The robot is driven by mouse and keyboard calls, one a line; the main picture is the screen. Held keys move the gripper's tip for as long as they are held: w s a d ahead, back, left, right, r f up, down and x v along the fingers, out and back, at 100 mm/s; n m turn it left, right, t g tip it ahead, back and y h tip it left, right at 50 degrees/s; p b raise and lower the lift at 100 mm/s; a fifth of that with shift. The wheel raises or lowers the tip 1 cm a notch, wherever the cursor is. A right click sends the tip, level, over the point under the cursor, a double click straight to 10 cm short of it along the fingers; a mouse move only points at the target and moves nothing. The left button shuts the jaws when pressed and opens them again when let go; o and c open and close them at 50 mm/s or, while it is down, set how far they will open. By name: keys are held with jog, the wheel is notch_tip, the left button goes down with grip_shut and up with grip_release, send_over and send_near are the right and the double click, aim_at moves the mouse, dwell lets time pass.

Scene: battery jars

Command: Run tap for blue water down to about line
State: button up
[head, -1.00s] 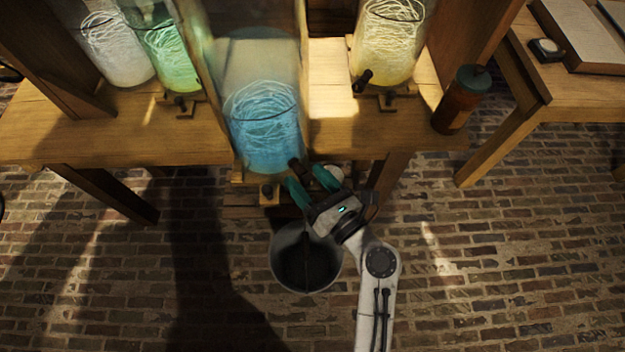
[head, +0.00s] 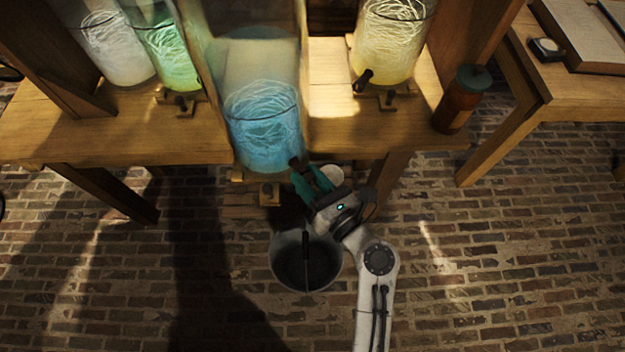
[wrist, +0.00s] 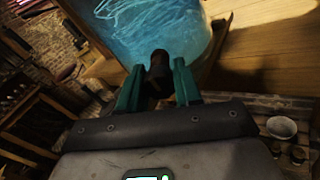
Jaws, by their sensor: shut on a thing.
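The tall glass jar of blue water (head: 262,135) stands at the middle of the wooden bench, with pale tangled strands in its water. It also shows in the wrist view (wrist: 175,28). My gripper (head: 303,172) is at the jar's lower right front. In the wrist view, its green fingers (wrist: 157,78) are shut on the dark tap handle (wrist: 158,68), whose end sticks out between them. A grey bucket (head: 276,262) stands below the tap, dark inside. I cannot see any stream of water.
Jars of white (head: 118,55), green (head: 178,60) and yellow liquid (head: 388,45) stand on the bench (head: 100,135). A brown jar with a green lid (head: 460,103) is at its right end. A white bowl (head: 334,174) sits low behind my gripper. The brick floor around is mostly clear.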

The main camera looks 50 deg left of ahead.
jog(key=n+b, duration=0.1)
jog(key=n, duration=0.2)
jog(key=shift+f+b, duration=0.25)
jog(key=shift+b, duration=0.1)
jog(key=shift+c, duration=0.3)
jog(key=n+b, duration=0.1)
jog(key=n, duration=0.2)
jog(key=shift+r+n, duration=0.25)
jog(key=shift+n, duration=0.35)
jog(key=shift+f+n+b, duration=0.15)
jog(key=shift+n+b, duration=0.25)
jog(key=shift+b, duration=0.15)
jog(key=shift+n, duration=0.5)
dwell(5.1)
